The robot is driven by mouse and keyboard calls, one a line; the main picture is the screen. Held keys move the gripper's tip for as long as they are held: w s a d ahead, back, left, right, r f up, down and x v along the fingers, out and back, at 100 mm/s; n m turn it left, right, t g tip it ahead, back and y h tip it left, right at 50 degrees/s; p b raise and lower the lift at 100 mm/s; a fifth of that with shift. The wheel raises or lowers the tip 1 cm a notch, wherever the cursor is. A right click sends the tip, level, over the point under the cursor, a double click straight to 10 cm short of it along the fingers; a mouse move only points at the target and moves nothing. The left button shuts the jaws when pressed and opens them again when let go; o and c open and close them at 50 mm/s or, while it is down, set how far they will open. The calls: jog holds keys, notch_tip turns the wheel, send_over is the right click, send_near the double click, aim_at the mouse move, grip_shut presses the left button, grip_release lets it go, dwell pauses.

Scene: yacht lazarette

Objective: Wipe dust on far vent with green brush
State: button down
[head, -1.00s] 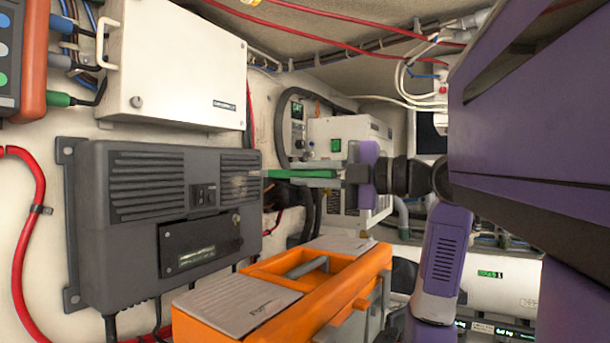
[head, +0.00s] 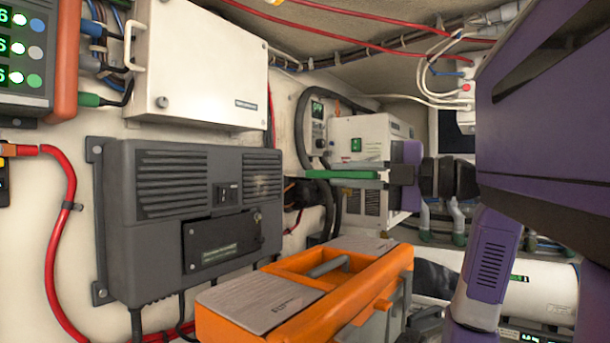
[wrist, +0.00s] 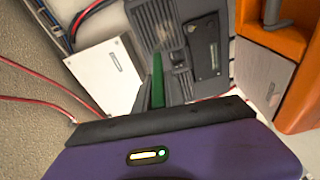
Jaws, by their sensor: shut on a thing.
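The dark grey wall unit (head: 150,240) carries two slatted vents. The far vent (head: 262,178) is the right-hand one in the head view, with a pale dusty patch on its slats. My gripper (head: 345,180) is shut on the green brush (head: 328,174), right of the far vent. The brush points left toward the unit, and a small gap shows between its tip and the unit's edge in the head view. In the wrist view the green brush (wrist: 157,82) sticks out from my gripper in front of the grey unit (wrist: 205,45). Its bristles are not clearly seen.
An orange toolbox (head: 350,310) with grey lids stands below my gripper. A white cabinet (head: 205,60) hangs above the grey unit. A white device (head: 365,140) stands behind my gripper. Red cables run along wall and ceiling.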

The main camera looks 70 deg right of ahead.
jog(key=w+f+p, duration=0.3)
jog(key=w, duration=0.4)
jog(key=shift+d+f+n+y+p, duration=0.2)
jog(key=shift+d+n+y+p, duration=0.1)
jog(key=shift+d, duration=0.1)
dwell(0.3)
jog(key=shift+w+d+b, duration=0.25)
jog(key=shift+w+b, duration=0.05)
jog(key=shift+w, duration=0.7)
dwell(0.7)
jog(key=shift+d, duration=0.1)
jog(key=shift+s+d+b, duration=0.25)
jog(key=shift+d+b, duration=0.15)
jog(key=shift+d, duration=0.55)
jog(key=shift+s+d+b, duration=0.25)
jog(key=shift+d+b, duration=0.15)
jog(key=shift+d, duration=0.5)
jog(key=shift+w+a+b, duration=0.1)
jog(key=shift+b, duration=0.2)
